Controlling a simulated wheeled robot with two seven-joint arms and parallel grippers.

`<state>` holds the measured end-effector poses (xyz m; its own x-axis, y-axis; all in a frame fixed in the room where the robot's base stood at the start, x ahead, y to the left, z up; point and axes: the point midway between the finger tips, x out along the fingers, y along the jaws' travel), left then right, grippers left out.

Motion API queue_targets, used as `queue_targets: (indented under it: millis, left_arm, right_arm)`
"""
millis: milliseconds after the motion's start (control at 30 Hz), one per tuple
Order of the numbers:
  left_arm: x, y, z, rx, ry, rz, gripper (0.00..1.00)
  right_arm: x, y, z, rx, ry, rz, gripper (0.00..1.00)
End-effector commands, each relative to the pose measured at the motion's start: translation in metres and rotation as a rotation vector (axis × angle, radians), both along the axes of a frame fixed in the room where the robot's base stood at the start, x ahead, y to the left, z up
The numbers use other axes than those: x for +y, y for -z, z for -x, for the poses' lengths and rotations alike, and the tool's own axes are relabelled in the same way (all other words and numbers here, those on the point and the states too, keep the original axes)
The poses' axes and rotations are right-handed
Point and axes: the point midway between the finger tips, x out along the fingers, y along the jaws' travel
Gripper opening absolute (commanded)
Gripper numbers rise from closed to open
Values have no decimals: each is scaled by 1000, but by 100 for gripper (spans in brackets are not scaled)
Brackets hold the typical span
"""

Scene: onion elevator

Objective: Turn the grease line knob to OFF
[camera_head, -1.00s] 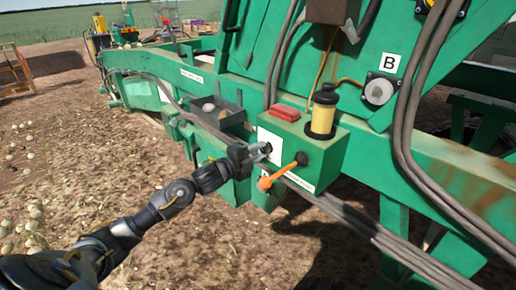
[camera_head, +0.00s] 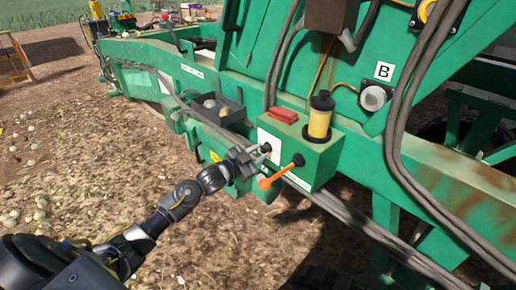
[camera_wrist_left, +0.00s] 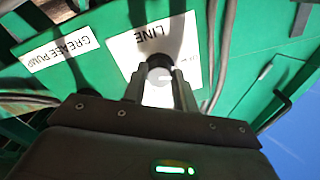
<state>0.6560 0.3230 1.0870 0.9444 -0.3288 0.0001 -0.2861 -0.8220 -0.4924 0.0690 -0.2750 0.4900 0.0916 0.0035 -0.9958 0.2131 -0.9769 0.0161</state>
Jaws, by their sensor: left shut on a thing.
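The grease line knob (camera_head: 266,148) is a small dark knob on the white label plate of the green box (camera_head: 318,165). My left gripper (camera_head: 261,153) reaches it from the left in the head view, and its fingers close on it. My right gripper is not in view.
An orange-handled lever (camera_head: 280,172) sits just right of my left gripper. A yellow cylinder with a black cap (camera_head: 320,117) and a red block (camera_head: 283,115) top the box. Thick grey hoses (camera_head: 350,220) run below. A "GREASE PUMP" label (camera_wrist_left: 60,52) shows in the wrist view.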

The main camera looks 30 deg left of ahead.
Motion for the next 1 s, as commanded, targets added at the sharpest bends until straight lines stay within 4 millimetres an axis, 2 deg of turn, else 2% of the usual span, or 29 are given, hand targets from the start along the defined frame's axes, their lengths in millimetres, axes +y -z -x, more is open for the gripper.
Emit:
queue_targets:
  millis: [100, 400, 1000]
  left_arm:
    - [0, -2, 0, 28, 0, 79, 5]
    - [0, -1, 0, 74, -1, 211, 5]
    - [-1, 1, 0, 90, 0, 255, 5]
  right_arm:
    - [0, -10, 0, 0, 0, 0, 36]
    - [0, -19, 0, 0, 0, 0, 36]
    - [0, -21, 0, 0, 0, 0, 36]
